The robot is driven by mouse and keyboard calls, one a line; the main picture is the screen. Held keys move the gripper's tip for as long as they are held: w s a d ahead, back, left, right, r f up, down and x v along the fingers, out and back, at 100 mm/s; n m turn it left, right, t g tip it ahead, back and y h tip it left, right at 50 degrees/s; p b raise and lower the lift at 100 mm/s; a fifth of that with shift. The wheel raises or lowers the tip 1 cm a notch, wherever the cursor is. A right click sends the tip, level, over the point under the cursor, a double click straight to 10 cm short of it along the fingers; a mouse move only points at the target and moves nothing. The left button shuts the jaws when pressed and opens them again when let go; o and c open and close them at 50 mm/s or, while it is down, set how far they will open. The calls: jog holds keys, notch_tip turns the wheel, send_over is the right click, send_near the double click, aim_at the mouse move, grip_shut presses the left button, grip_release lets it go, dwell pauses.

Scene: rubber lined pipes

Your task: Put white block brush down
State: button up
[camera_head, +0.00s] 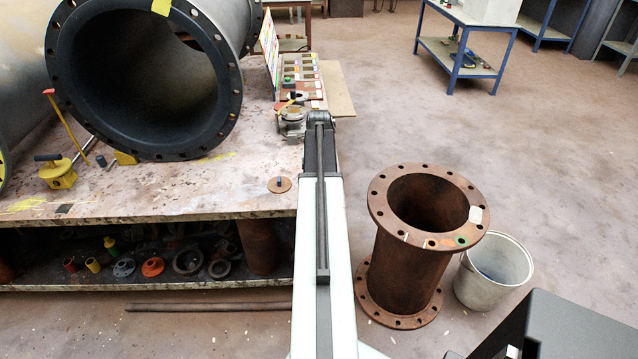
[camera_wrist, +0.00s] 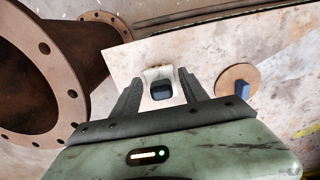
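In the wrist view my gripper (camera_wrist: 160,70) points down with its two dark fingers spread apart. A small whitish block with a dark part, likely the white block brush (camera_wrist: 158,73), shows between the fingers. Gaps show beside it, and I see no firm finger contact. In the head view my arm hides the gripper and the block.
A rusty flanged pipe (camera_head: 405,270) stands right of my arm, beside a white bucket (camera_head: 493,275). A large black-lined pipe (camera_head: 225,75) lies on the workbench (camera_head: 180,190). A rusty disc (camera_head: 279,185) with a blue piece lies near its front edge. Open floor lies to the right.

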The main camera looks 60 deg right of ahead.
notch_tip(320, 180, up, 12)
jog(key=p, duration=1.2)
jog(key=shift+r, duration=0.15)
jog(key=w+a+n, duration=0.2)
jog(key=w+a, duration=0.5)
jog(key=a, duration=0.5)
jog(key=w+a+n, duration=0.2)
jog(key=w+a, duration=0.6)
jog(key=a, duration=0.4)
jog(key=w+a+n, duration=0.1)
jog(key=a+n, duration=0.5)
jog(key=a, duration=2.7)
jog(key=shift+a+n, duration=0.4)
